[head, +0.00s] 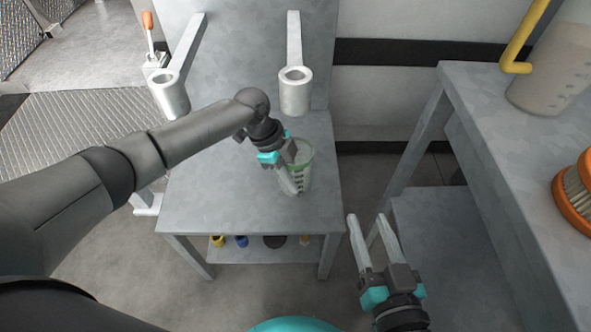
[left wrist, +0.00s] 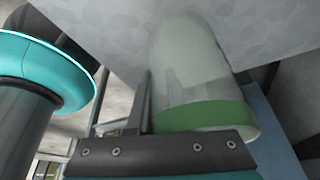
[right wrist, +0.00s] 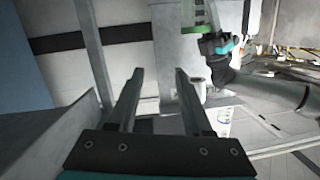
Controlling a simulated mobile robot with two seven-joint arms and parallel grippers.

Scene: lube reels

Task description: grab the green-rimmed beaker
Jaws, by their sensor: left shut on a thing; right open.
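The green-rimmed beaker (head: 305,178) is clear with dark marks and shows over the small grey table in the head view. My left gripper (head: 290,178) is shut on it near the green rim. In the left wrist view the beaker (left wrist: 190,65) fills the middle, its green band close to the gripper's base. The right wrist view shows part of the beaker (right wrist: 199,12) at the top edge. I cannot tell whether its base touches the table. My right gripper (head: 366,218) is open and empty, right of the small table; its fingers (right wrist: 160,75) are apart.
The small grey table (head: 215,205) has two white ring holders (head: 171,98) (head: 295,95) behind it and several small items on its lower shelf. A higher bench (head: 545,190) at right carries a large clear container (head: 550,85) and an orange-rimmed brush-like object (head: 575,190).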

